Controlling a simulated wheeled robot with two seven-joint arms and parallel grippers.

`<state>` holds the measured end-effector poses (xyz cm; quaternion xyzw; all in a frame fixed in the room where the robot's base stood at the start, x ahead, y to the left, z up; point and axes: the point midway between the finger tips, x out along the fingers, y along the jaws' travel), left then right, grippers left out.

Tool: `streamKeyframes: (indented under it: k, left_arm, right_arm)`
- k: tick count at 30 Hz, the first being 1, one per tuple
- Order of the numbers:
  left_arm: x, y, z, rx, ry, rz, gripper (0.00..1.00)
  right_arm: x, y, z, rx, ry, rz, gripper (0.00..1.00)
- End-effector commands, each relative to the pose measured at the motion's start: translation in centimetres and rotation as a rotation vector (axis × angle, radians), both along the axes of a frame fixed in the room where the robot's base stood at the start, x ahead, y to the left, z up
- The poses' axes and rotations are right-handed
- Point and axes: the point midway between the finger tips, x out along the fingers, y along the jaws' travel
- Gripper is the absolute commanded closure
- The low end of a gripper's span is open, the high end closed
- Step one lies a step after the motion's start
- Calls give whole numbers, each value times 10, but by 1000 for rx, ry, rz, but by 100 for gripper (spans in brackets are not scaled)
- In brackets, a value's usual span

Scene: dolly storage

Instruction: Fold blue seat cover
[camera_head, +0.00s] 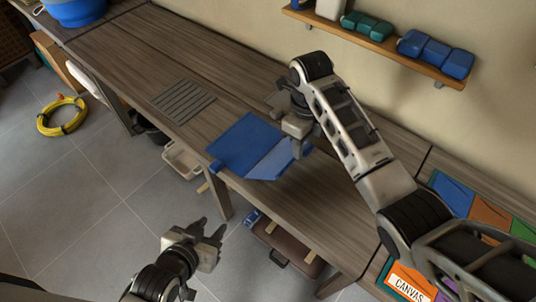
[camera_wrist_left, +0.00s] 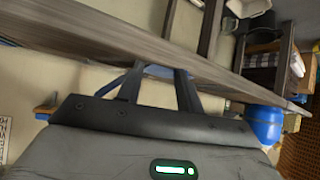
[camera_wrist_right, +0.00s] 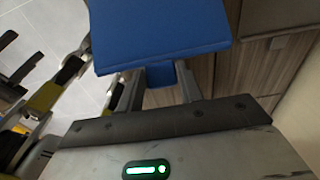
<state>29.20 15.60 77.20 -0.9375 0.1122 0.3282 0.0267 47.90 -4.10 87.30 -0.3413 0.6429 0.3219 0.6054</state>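The blue seat cover (camera_head: 240,143) lies on the wooden bench near its front edge. Its right-hand panel (camera_head: 272,162) looks lighter and appears tilted up from the bench. My right gripper (camera_head: 299,149) is at the right end of this panel. In the right wrist view the blue panel (camera_wrist_right: 158,30) fills the top middle, and a small blue tab (camera_wrist_right: 160,74) sits between the fingers, which look closed on it. My left gripper (camera_head: 208,232) is open and empty, in front of the bench and away from the cover.
A grey slatted mat (camera_head: 181,101) lies left of the cover on the bench (camera_head: 130,55). Coloured folders (camera_head: 455,193) and a canvas-labelled packet (camera_head: 410,283) are at the right. A wall shelf (camera_head: 390,45) holds rolled items. A yellow cable coil (camera_head: 62,116) lies on the floor.

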Motion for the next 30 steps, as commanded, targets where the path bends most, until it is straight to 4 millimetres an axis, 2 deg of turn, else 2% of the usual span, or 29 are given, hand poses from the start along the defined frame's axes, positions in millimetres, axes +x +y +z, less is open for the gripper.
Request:
streamKeyframes:
  k: [7,13,21,30]
  left_arm:
    - [1,0,-2,-1,-3,0,64]
    - [1,0,-23,-1,-4,0,64]
    - [4,-1,-49,-1,-11,0,64]
    - [4,-2,-59,-3,-11,1,64]
  right_arm:
    - [10,16,9,-78,52,2,66]
    - [19,29,13,-157,103,2,66]
    - [26,36,16,-201,135,0,66]
    - [27,40,20,-229,154,0,66]
